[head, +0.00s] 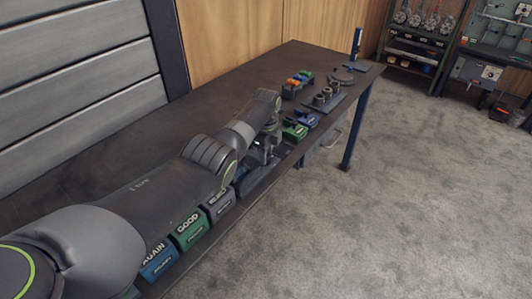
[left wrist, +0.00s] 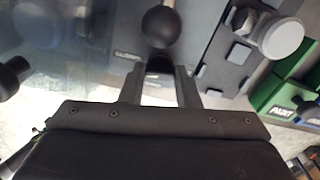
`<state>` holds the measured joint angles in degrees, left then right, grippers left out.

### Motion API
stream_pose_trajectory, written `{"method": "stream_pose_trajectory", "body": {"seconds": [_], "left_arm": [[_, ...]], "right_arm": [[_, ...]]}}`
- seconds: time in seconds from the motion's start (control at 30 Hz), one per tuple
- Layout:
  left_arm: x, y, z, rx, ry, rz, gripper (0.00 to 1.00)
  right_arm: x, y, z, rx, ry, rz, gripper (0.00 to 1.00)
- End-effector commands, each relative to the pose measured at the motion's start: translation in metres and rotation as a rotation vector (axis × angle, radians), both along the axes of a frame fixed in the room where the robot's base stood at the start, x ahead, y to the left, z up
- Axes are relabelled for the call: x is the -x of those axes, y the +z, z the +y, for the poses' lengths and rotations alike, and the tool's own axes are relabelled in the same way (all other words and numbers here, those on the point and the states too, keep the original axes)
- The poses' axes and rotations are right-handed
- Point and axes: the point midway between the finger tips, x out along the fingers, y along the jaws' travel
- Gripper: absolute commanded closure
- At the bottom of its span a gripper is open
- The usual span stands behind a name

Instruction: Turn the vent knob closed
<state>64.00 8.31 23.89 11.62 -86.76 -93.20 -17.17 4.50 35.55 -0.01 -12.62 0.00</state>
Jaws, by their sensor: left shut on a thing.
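My left gripper (left wrist: 160,88) points down over the workbench, its two fingers shut on a small dark knob (left wrist: 159,65). The fingers hide most of this knob, and I cannot tell how far it is turned. In the head view my left arm reaches along the bench, and the gripper (head: 264,146) is at a small fixture near the front edge, mostly hidden. My right gripper is not in view.
Labelled bins, blue (head: 158,262), green (head: 190,230) and grey (head: 219,206), line the bench's front edge. The back of the workbench (head: 215,97) is clear.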

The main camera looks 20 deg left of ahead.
Motion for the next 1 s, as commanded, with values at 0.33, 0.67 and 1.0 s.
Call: {"method": "stream_pose_trajectory", "body": {"seconds": [0.33,0.67,1.0], "left_arm": [[-0.0012,0.0020,-0.0010,0.002,-0.178,-0.005,0.94],[-0.0014,0.0020,-0.0010,0.002,-0.225,-0.005,0.94],[-0.0014,0.0021,-0.0007,0.001,-0.226,-0.005,0.68]], "right_arm": [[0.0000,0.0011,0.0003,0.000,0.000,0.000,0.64],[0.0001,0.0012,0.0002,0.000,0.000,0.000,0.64],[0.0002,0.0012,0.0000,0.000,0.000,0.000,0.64]]}}
